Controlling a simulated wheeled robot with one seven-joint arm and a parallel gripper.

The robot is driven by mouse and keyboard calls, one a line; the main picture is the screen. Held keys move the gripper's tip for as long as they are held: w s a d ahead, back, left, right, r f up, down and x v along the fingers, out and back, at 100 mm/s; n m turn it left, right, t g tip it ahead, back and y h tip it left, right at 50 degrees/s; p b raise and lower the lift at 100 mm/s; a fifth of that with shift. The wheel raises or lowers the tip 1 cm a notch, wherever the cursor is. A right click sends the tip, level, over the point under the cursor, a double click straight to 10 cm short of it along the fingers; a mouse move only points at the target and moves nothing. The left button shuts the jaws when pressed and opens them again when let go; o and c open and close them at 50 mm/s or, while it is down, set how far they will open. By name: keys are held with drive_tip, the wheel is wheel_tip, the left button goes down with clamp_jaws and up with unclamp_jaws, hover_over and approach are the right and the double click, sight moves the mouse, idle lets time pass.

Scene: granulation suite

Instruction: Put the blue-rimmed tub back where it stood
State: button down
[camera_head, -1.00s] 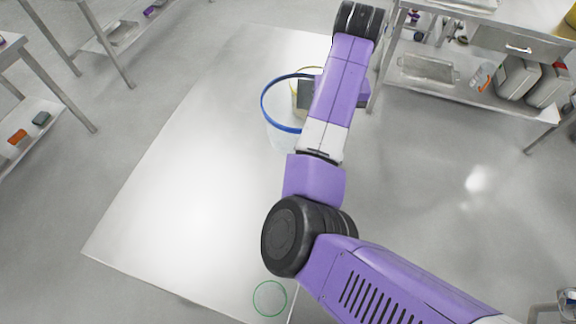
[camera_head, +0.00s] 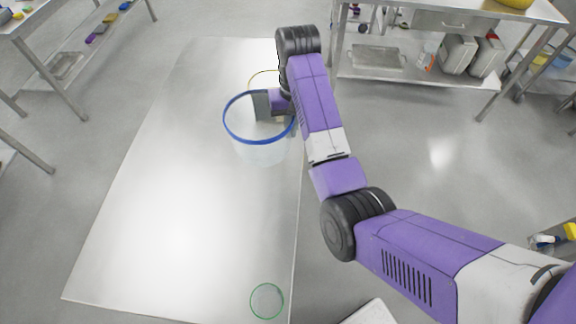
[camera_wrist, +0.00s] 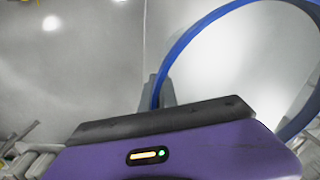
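The blue-rimmed tub (camera_head: 259,152) is a translucent, wide round tub over the far right part of the big pale table top. Its blue rim also shows in the wrist view (camera_wrist: 190,37), running down to the grey fingers. My gripper (camera_head: 266,106) is at the right side of the rim, with a grey finger showing inside the rim. It appears shut on the tub's wall; the far finger is mostly hidden. I cannot tell whether the tub's bottom touches the table.
A yellow-rimmed tub (camera_head: 263,72) stands just behind, partly hidden by my arm. A thin green ring (camera_head: 267,301) lies near the table's front right edge. The pale table (camera_head: 160,200) is otherwise bare on the left. Steel shelved benches stand at the back right (camera_head: 430,87) and left.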

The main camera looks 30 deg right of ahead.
wheel_tip(320, 180, down, 15)
idle(0.5)
drive_tip(key=shift+f, duration=0.15)
drive_tip(key=c, duration=1.7)
unclamp_jaws()
drive_tip(key=r, duration=0.8)
drive_tip(key=r+b, duration=0.1)
drive_tip(key=r, duration=0.3)
drive_tip(key=shift+s+d+r, duration=0.1)
drive_tip(key=shift+d+r, duration=0.1)
drive_tip(key=shift+d, duration=0.15)
